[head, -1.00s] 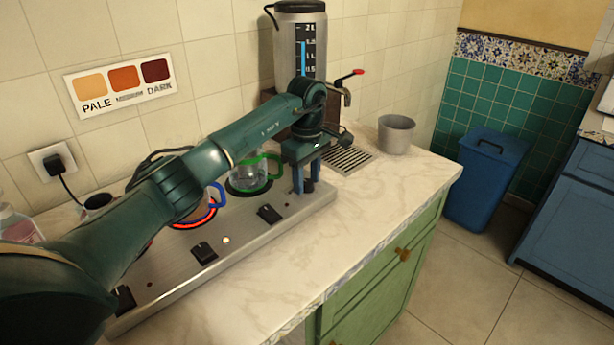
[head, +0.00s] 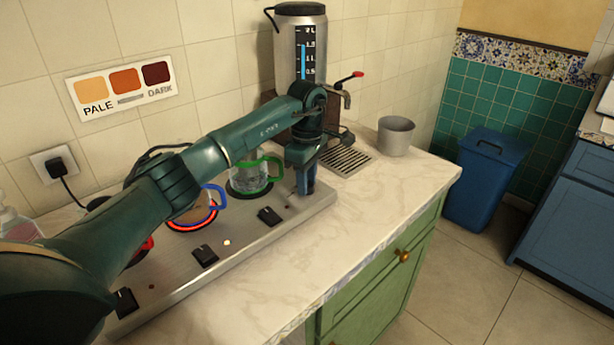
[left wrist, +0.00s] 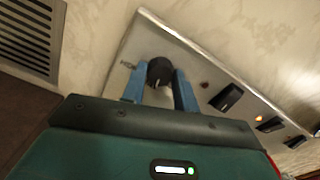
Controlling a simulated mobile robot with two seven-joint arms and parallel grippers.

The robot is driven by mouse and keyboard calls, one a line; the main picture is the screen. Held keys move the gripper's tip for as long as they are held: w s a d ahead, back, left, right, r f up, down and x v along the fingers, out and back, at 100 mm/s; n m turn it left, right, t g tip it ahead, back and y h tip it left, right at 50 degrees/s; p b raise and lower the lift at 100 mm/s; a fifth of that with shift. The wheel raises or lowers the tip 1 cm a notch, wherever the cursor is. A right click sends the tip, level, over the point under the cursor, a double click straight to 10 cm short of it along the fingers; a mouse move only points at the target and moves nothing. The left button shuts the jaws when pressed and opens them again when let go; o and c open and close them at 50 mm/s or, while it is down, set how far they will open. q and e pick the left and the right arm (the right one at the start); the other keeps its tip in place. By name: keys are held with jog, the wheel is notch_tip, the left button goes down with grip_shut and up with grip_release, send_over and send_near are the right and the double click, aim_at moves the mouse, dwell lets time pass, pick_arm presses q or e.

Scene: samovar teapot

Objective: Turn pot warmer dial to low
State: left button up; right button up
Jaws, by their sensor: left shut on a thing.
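In the left wrist view, the blue fingers of my left gripper (left wrist: 160,86) are shut on a round black dial (left wrist: 159,72) with a white pointer mark. Partly covered lettering stands beside this dial on the plate. In the head view the gripper hides this dial. My right gripper is not in view.
A green-handled glass pot (head: 250,176) stands close to my left gripper. A blue-handled pot (head: 192,212) sits on a glowing red ring. Behind are a metal urn (head: 300,45) with a tap, a drip grate (head: 345,160) and a grey cup (head: 396,136). The counter front is clear.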

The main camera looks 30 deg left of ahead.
pick_arm(q)
jog(key=n+p, duration=0.1)
jog(key=n, duration=0.2)
jog(key=shift+r, duration=0.1)
jog(key=n+p, duration=0.1)
jog(key=n, duration=0.2)
jog(key=shift+n+p, duration=0.4)
jog(key=shift+n, duration=1.5)
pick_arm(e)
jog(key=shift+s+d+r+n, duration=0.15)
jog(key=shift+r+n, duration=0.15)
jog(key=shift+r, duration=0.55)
pick_arm(q)
jog(key=o, duration=1)
jog(key=shift+c, duration=0.2)
notch_tip(320, 180, up, 13)
jog(key=shift+b, duration=0.45)
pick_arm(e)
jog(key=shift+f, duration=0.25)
